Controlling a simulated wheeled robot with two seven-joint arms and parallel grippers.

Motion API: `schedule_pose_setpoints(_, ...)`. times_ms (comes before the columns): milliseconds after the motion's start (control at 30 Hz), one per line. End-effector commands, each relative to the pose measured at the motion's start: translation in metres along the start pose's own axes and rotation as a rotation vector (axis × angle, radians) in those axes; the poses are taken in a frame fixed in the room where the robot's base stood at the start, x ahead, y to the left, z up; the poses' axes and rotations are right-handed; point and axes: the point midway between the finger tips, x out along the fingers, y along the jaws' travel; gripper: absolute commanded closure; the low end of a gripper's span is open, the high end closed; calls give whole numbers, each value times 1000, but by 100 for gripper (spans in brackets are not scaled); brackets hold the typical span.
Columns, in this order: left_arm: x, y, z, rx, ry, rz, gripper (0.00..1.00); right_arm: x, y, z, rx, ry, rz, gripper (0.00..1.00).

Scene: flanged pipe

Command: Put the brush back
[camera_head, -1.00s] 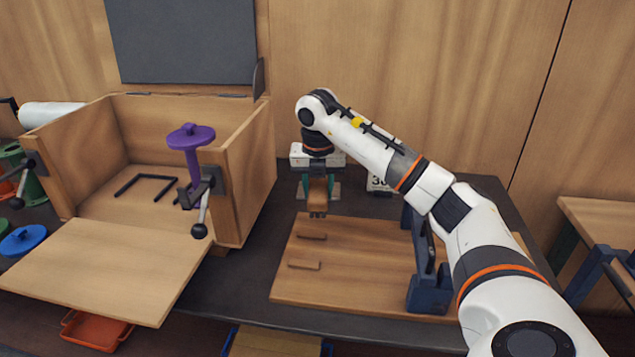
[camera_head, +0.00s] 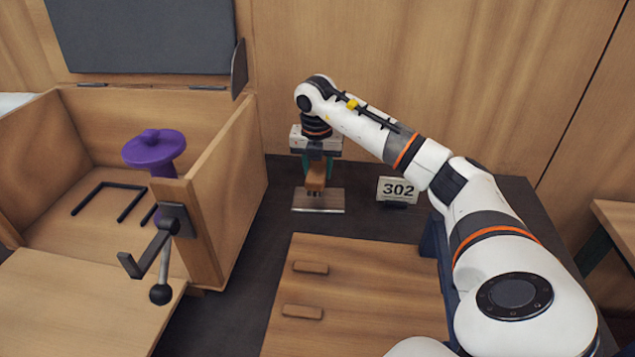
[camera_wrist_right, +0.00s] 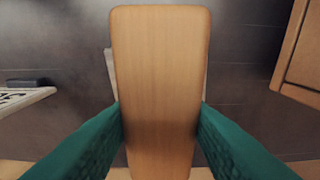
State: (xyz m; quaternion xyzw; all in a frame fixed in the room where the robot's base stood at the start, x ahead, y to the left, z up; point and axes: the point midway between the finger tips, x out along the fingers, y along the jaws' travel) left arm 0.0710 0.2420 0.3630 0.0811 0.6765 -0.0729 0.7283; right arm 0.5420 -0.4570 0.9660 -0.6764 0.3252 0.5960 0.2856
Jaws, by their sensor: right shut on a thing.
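The brush (camera_head: 316,176) has a brown wooden body with dark bristles at its lower end. My right gripper (camera_head: 317,166), with teal fingers, is shut on it. In the head view the brush is upright, bristles down, over a flat pale plate (camera_head: 333,201) at the back of the bench. I cannot tell whether the bristles touch the plate. In the right wrist view the brush's wooden body (camera_wrist_right: 160,60) fills the middle between the two teal fingers and hides most of the plate. My left gripper is not in view.
A sign reading 302 (camera_head: 397,190) stands right of the plate. A wooden board (camera_head: 370,290) with two small wooden blocks lies in front. An open wooden box (camera_head: 228,190) with a purple flanged part (camera_head: 154,149) and a lever stands at left. Dark bench top is clear between box and board.

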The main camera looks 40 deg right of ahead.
Motion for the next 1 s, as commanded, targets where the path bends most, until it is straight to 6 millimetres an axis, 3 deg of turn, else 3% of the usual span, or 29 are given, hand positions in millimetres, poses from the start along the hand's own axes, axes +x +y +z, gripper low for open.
schedule_pose_setpoints(167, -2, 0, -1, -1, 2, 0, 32, 14, 0, 2, 0, 0, 0, 85)
schedule_pose_setpoints(400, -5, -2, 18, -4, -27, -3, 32, 44, 0, 6, 0, -1, 1, 85)
schedule_pose_setpoints(733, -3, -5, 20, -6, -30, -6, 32, 49, 0, 6, 0, 1, -1, 85)
schedule_pose_setpoints(767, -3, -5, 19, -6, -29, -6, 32, 49, 0, 6, 0, 1, -1, 57)
schedule_pose_setpoints(800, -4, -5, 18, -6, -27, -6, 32, 48, 0, 6, 0, 1, -1, 50)
schedule_pose_setpoints(900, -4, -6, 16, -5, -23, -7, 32, 48, 0, 6, 0, 1, 0, 38)
schedule_pose_setpoints(1000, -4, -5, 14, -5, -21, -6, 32, 48, 0, 6, 0, 1, 0, 38)
